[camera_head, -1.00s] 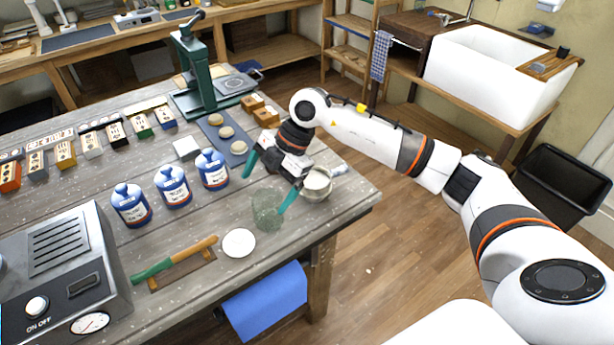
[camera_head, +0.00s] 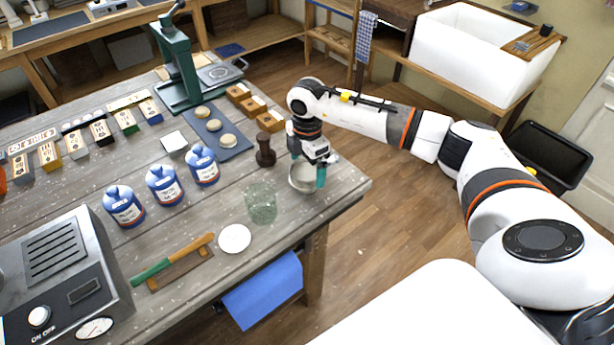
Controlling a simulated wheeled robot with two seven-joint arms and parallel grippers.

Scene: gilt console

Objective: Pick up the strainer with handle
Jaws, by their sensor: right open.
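The strainer (camera_head: 302,181), a small round pale metal bowl, sits near the right corner of the wooden workbench (camera_head: 215,282). My right gripper (camera_head: 311,172) is right at it, pointing down, with its jaws open. One teal finger shows at the bowl's right side; the other finger is mostly hidden. The gripper covers the back of the bowl, and a light piece, perhaps the handle, shows just right of the gripper. I cannot tell whether the fingers touch it. My left gripper is not in view.
A green glass (camera_head: 261,203) and a white disc (camera_head: 234,239) stand left of the strainer. A dark wooden tamper-like piece (camera_head: 265,151) stands close behind left. Blue-and-white jars (camera_head: 203,165) are farther left. The bench edge is close on the right.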

